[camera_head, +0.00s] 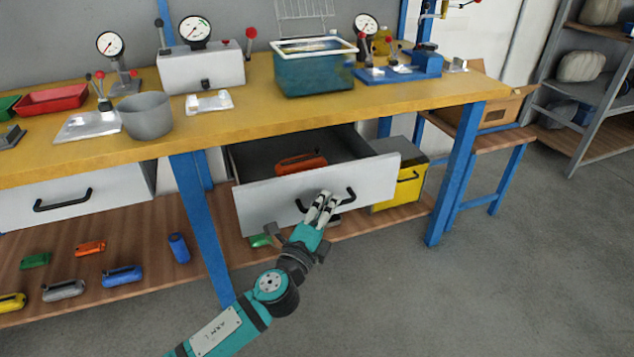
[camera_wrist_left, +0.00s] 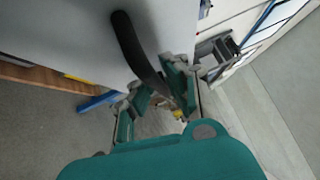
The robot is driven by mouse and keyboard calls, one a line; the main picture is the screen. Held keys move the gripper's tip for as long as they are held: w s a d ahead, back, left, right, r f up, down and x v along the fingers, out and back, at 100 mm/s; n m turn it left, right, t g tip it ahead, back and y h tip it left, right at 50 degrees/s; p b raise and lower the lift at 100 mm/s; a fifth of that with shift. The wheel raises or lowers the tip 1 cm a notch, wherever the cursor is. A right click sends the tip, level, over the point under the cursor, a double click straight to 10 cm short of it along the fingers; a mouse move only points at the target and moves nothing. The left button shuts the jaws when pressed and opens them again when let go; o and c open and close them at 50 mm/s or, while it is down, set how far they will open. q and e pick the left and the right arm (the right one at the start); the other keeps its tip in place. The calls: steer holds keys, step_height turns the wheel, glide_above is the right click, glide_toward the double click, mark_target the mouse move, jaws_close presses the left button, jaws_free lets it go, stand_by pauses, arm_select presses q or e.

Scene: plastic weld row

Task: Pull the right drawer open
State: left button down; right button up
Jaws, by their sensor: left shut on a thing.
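The right drawer (camera_head: 262,206) is pulled out under the yellow workbench, with its white front standing well forward of the bench and its inside showing. My left gripper (camera_head: 322,203) is at the middle of the drawer front, shut on the black drawer handle (camera_head: 350,196). In the left wrist view the dark curved handle (camera_wrist_left: 130,42) runs down between the fingers of my left gripper (camera_wrist_left: 160,98). The fingers hide part of the handle in the head view. An orange object (camera_head: 301,163) lies inside the drawer. My right gripper is not in view.
The left drawer (camera_head: 115,195) is shut. A blue bench leg (camera_head: 203,225) stands left of the open drawer and another leg (camera_head: 453,180) to its right. A yellow bin (camera_head: 409,190) sits on the lower shelf behind the drawer. The grey floor in front is clear.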

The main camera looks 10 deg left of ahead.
arm_select(q)
steer(key=s+d, duration=0.3)
steer(key=s, duration=0.2)
steer(key=shift+f, duration=0.3)
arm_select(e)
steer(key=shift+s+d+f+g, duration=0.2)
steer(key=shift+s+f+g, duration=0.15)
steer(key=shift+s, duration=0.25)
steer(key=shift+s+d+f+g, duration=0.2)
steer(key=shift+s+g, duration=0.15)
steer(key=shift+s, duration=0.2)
arm_select(q)
steer(key=shift+d, duration=0.1)
steer(key=c, duration=1.4)
jaws_free()
steer(key=shift+r, duration=0.1)
steer(key=v, duration=1.2)
